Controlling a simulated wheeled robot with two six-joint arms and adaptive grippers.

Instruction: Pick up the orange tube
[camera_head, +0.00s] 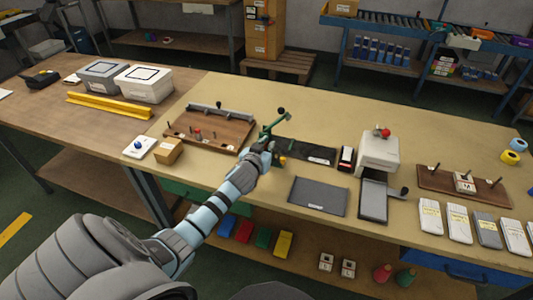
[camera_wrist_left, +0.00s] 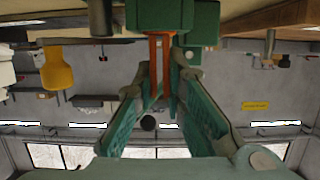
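In the left wrist view a slim orange piece (camera_wrist_left: 157,62), which looks like the orange tube, stands between the fingertips of my left gripper (camera_wrist_left: 165,75). Its far end meets a dark green fixture (camera_wrist_left: 172,16). The fingers have green pads and lean in close on both sides of the orange piece. I cannot tell whether they touch it. In the head view my left gripper (camera_head: 265,149) is over the table at the green stand (camera_head: 272,126) with a black knob, and the tube is not clear there. My right gripper is not in view.
A wooden board with a grey bar (camera_head: 208,130) lies left of the gripper. A small cardboard box (camera_head: 168,151) is nearer. A dark grey mat (camera_head: 317,196) and a white press machine (camera_head: 378,154) stand to the right. Packaged socks (camera_head: 459,224) line the right front edge.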

